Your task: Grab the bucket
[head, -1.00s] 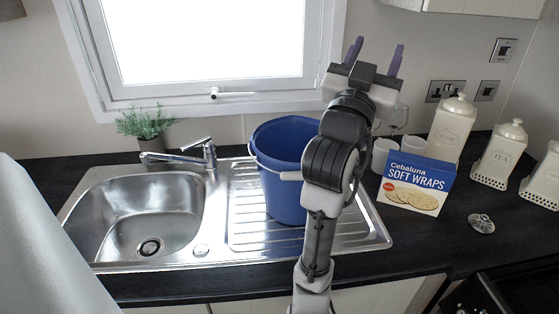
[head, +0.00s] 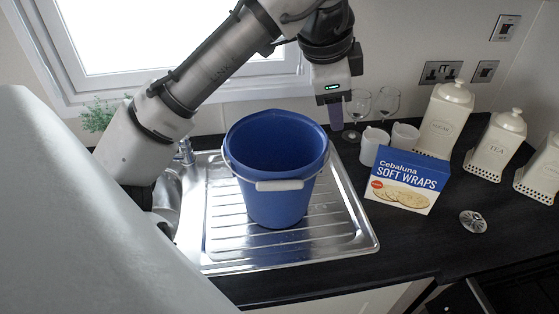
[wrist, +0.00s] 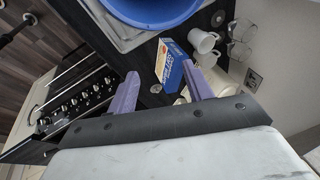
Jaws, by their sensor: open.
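The blue bucket (head: 277,190) stands upright on the ribbed steel draining board, its white handle grip (head: 279,185) hanging at the front. In the wrist view part of its rim and side (wrist: 155,12) shows at the top edge. My gripper (head: 336,116) is above and to the right of the bucket, behind the wraps box, with fingers pointing down in the head view. In the wrist view its two purple fingers (wrist: 160,90) are apart with nothing held between them. The gripper does not touch the bucket.
A Soft Wraps box (head: 407,181), white mugs (head: 374,146) and wine glasses (head: 386,104) stand right of the bucket. White canisters (head: 445,118) line the right wall. The steel draining board (head: 222,225) is otherwise clear. A tap and plant are partly hidden behind my arm.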

